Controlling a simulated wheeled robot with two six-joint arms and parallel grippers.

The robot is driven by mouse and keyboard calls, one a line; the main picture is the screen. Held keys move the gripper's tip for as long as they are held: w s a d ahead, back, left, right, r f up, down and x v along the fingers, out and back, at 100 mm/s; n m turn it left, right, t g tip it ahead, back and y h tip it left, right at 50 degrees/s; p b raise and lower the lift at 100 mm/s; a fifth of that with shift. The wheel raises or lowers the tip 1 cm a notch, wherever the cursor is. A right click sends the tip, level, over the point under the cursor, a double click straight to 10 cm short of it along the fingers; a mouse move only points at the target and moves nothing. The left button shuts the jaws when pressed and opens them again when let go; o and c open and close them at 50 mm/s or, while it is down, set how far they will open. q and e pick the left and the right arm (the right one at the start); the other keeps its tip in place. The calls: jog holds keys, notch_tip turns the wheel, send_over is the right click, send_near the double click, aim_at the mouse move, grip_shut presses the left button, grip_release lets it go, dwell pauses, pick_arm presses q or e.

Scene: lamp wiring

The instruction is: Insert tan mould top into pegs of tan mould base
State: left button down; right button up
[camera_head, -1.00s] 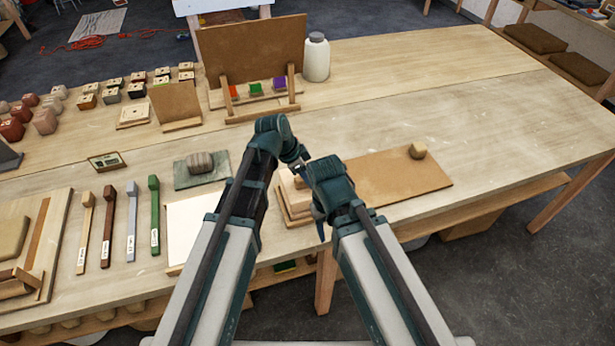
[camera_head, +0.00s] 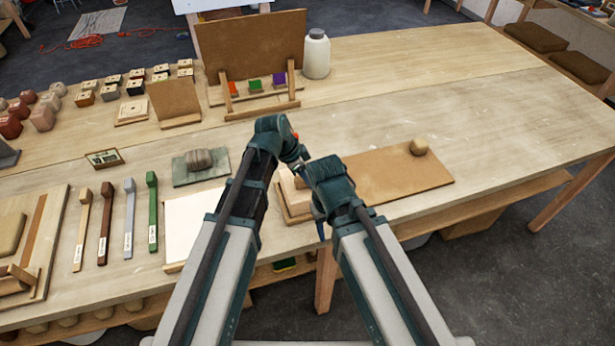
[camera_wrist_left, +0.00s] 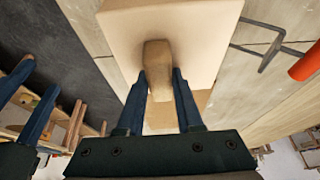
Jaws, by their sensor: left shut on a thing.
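The tan mould top (camera_wrist_left: 165,25) is a pale block with a rounded tan knob (camera_wrist_left: 157,65). My left gripper (camera_wrist_left: 160,75) is shut on this knob in the left wrist view. In the head view the pale block (camera_head: 291,187) shows between my two wrists, above a board at the table's front edge; my left gripper (camera_head: 300,164) is beside it. The mould base and its pegs cannot be made out clearly behind the block and arms. My right gripper (camera_wrist_left: 42,78) shows at the left of the wrist view, its fingers apart with nothing between them.
A brown board (camera_head: 395,180) with a small tan knob-like block (camera_head: 419,147) lies right of my wrists. A white panel (camera_head: 190,225) and several coloured sticks (camera_head: 129,218) lie left. An orange-handled item (camera_wrist_left: 305,62) is near the block. The table's right side is clear.

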pick_arm(q)
jog(key=shift+c, duration=2.4)
grip_release()
jog(key=shift+r, duration=0.1)
jog(key=p+v, duration=1.2)
jog(key=v, duration=0.1)
jog(key=shift+r+p, duration=0.3)
jog(key=shift+p, duration=0.05)
jog(key=s+a+f+n+g+y+b, duration=0.1)
jog(key=s+f+n+y+b, duration=0.4)
jog(key=s+f+n+b, duration=0.5)
jog(key=s+f+b, duration=0.1)
jog(key=s+f, duration=0.2)
jog(key=s, duration=0.2)
jog(key=shift+n+g+y, duration=0.3)
jog(key=shift+g+y, duration=0.1)
